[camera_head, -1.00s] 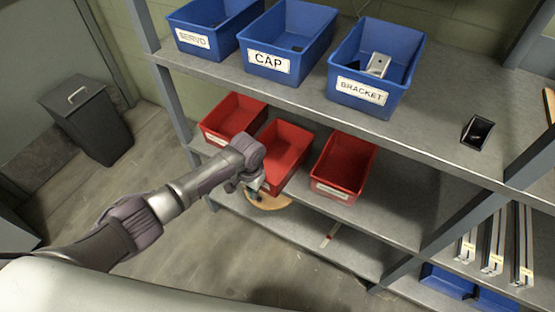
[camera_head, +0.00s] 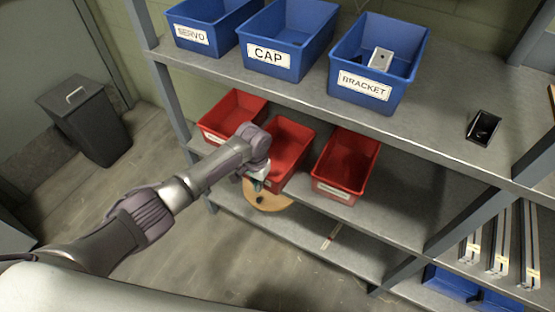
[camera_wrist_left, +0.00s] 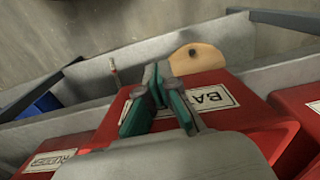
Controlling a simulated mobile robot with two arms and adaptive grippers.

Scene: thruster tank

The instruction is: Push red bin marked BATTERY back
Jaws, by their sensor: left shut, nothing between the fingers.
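The red bin marked BATTERY (camera_head: 290,142) is the middle one of three red bins on the middle shelf. My left gripper (camera_head: 256,184) is at its front, partly hidden by my wrist in the head view. In the left wrist view the red bin (camera_wrist_left: 255,112) lies under the shut, empty fingers of my left gripper (camera_wrist_left: 156,72). Its white label shows the letters "BA"; the rest is hidden behind a finger. I cannot tell whether the fingers touch the bin. My right gripper is not in view.
Red bins stand on the left (camera_head: 233,108) and right (camera_head: 345,163) of it. Blue bins marked SERVO (camera_head: 187,40), CAP (camera_head: 265,57) and BRACKET (camera_head: 362,88) stand on the shelf above. A round tan object (camera_head: 268,200) is below. The middle shelf is clear at the right.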

